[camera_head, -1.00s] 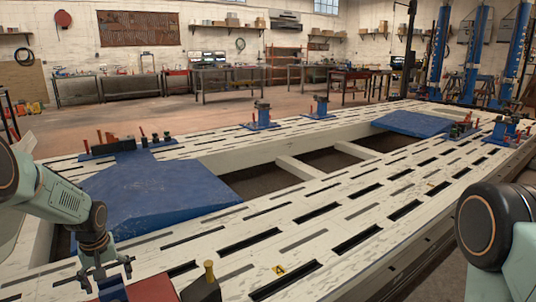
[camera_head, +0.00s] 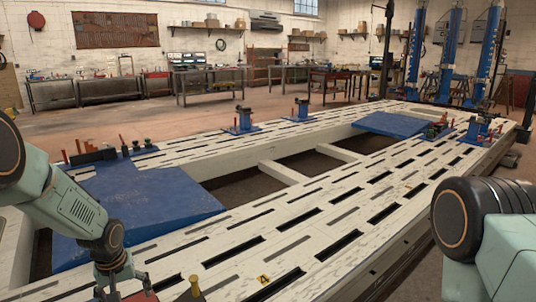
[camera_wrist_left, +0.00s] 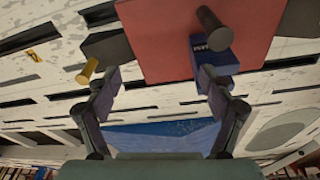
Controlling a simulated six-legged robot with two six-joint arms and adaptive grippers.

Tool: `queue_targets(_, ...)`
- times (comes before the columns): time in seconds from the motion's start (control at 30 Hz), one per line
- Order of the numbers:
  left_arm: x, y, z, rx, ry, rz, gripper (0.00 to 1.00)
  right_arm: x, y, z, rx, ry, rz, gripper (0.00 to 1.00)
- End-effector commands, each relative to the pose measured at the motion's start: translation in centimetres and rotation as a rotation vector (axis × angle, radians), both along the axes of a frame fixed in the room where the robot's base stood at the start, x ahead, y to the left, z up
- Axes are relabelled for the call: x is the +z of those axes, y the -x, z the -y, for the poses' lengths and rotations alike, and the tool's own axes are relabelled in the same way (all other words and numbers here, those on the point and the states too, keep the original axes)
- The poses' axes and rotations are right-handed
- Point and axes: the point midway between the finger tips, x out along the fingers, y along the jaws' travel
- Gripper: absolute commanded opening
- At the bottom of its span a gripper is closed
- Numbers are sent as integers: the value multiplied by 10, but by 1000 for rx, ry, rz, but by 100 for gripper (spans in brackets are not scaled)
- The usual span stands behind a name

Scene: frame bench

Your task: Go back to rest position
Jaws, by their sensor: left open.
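My left gripper (camera_head: 122,288) is at the lower left of the head view, low over the near end of the bench and partly cut off by the picture's bottom edge. In the left wrist view (camera_wrist_left: 162,88) its two fingers stand apart with nothing between their tips. A red plate (camera_wrist_left: 165,35) lies just beyond the fingers, with a small blue block (camera_wrist_left: 212,58) and a dark cylinder (camera_wrist_left: 213,28) on or by it. My right arm shows only as links at the right edge of the head view; its gripper is out of frame.
The slotted white frame bench (camera_head: 225,262) fills the foreground. A blue ramp (camera_head: 150,195) lies on its left side. A yellow-topped peg (camera_head: 196,285) stands near the left gripper. Clamps (camera_head: 244,120) stand along the far rail. Workbenches line the back wall.

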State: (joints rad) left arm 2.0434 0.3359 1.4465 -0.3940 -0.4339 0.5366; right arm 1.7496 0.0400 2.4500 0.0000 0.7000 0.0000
Motion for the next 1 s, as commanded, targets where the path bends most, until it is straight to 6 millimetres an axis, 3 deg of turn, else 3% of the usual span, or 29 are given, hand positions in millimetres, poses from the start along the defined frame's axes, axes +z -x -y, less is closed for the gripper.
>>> queue_targets(0.53, -24, 36, 83, -164, 6, 6, 82, 4, 0, 0, 0, 0, 0, 50)
queue_targets(1.0, -41, 90, 140, -296, 6, 1, 82, 7, 0, 0, 0, 0, 1, 50)
